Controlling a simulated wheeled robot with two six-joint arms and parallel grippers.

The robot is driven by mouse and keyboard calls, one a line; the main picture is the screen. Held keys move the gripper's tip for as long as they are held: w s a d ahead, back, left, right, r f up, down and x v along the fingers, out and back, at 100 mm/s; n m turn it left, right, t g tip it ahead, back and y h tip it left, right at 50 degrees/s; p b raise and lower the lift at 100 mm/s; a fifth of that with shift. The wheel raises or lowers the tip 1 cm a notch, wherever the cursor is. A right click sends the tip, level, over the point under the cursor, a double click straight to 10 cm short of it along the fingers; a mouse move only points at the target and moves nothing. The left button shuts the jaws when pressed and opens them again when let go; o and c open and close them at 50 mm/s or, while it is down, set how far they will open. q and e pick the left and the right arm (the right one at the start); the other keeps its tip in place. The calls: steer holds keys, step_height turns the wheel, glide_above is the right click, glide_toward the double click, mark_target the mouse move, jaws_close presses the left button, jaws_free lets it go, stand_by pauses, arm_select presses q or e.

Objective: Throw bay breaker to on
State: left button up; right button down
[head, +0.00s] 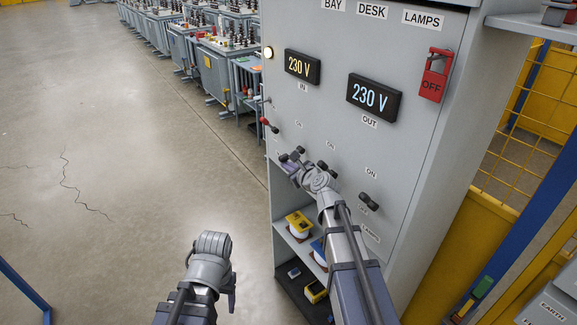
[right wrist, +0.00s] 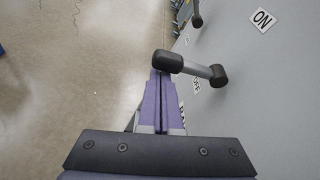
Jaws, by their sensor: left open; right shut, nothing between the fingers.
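The grey breaker panel (head: 330,125) fills the right half of the head view, with BAY, DESK and LAMPS signs along its top. A black-tipped lever (head: 290,156) at its left is likely the bay breaker; its name label is hidden. My right gripper (head: 293,170) is shut and empty, close by this lever. In the right wrist view a lever (right wrist: 192,68) stands just beyond the shut fingers, its black grip sticking out from the panel. My left gripper (head: 212,246) is open and empty, away from the panel.
Another black lever (head: 369,202) sits to the right, above a LAMPS label. A red-tipped handle (head: 269,125) juts from the panel's left edge. Shelves below hold yellow-topped items (head: 299,222). The floor at left is clear.

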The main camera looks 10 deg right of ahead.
steer(key=shift+w+d, duration=0.1)
steer(key=shift+d, duration=0.05)
stand_by(0.7)
steer(key=shift+w+d+f+b, duration=0.15)
steer(key=shift+d+f+b, duration=0.15)
steer(key=shift+d, duration=0.2)
